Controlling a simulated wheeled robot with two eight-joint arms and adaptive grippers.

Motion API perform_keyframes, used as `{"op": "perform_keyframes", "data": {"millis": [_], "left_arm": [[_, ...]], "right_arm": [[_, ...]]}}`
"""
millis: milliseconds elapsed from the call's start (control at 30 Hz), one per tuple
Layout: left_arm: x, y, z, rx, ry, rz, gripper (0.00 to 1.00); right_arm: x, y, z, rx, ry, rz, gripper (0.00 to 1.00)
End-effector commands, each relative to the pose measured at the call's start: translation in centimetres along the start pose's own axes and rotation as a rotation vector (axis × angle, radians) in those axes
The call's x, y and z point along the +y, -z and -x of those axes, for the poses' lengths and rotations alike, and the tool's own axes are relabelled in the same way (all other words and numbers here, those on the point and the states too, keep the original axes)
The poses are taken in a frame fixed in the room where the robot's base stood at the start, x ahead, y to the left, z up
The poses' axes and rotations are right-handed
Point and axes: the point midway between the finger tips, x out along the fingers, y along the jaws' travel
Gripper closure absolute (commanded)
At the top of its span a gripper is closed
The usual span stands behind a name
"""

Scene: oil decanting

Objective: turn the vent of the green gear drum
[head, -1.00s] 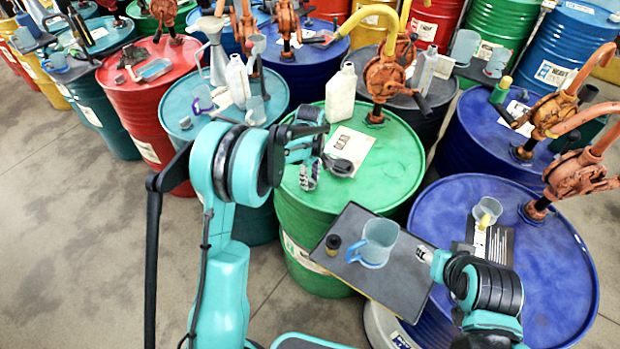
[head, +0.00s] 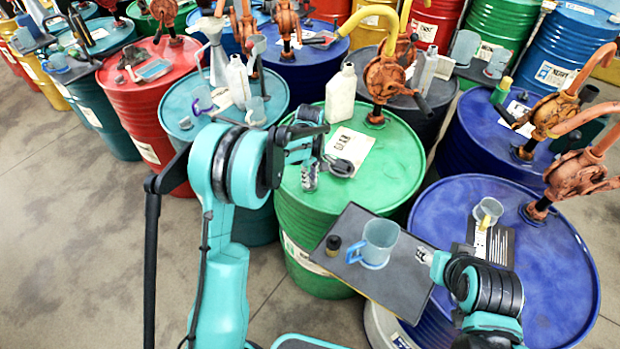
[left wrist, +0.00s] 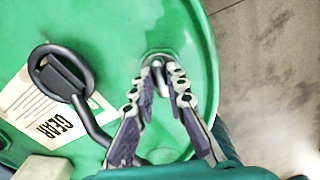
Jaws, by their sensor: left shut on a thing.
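The green gear drum (head: 395,165) stands upright in the middle of the head view, with a paper GEAR label (head: 352,146) on its lid. My left gripper (head: 310,186) points down at the lid's near left part. In the left wrist view, my left gripper (left wrist: 158,66) has its fingertips closed around the small vent near the lid's rim. The fingertips mostly hide the vent, so its turn cannot be read. A black round-headed tool with a bent handle (left wrist: 60,72) lies on the label beside the gripper.
A white jug (head: 341,92) and an orange hand pump (head: 384,78) stand on the green drum's far side. A dark tray (head: 395,292) with a clear jug (head: 374,243) and a small dark bottle (head: 333,243) is in front. Other drums crowd around; bare floor (head: 70,240) is at left.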

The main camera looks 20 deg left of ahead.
Motion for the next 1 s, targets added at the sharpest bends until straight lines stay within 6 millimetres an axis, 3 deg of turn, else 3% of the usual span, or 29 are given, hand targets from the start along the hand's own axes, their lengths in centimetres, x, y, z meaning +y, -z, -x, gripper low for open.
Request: {"op": "perform_keyframes", "data": {"millis": [1000], "left_arm": [[-0.2, 0.1, 0.0, 0.0, 0.0, -0.95, 1.0]], "right_arm": [[0.0, -0.9, -1.2, 0.0, 0.0, 0.0, 0.53]]}}
